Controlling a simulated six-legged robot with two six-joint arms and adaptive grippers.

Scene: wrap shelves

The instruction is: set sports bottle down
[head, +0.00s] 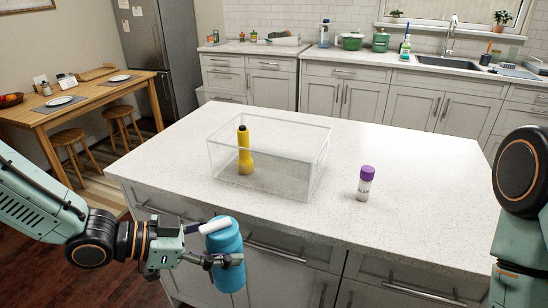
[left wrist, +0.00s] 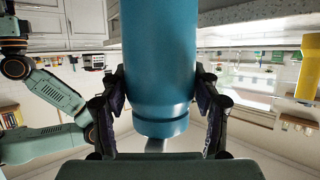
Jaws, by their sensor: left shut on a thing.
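The sports bottle (head: 228,262) is blue, with a white piece by its top. My left gripper (head: 212,260) is shut on it and holds it roughly upright in the air, in front of the island's near edge. In the left wrist view the blue bottle (left wrist: 160,60) fills the space between the two dark fingers of my left gripper (left wrist: 160,85). The island counter (head: 390,225) is pale and speckled; the bottle does not touch it. My right arm shows at the right edge of the head view, but its gripper is out of view.
A clear open box (head: 290,185) on the island holds a yellow flashlight (head: 245,160). A white shaker with a purple lid (head: 364,184) stands right of the box. The counter is bare left of the box and right of the shaker. Drawer handles (head: 275,253) face the bottle.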

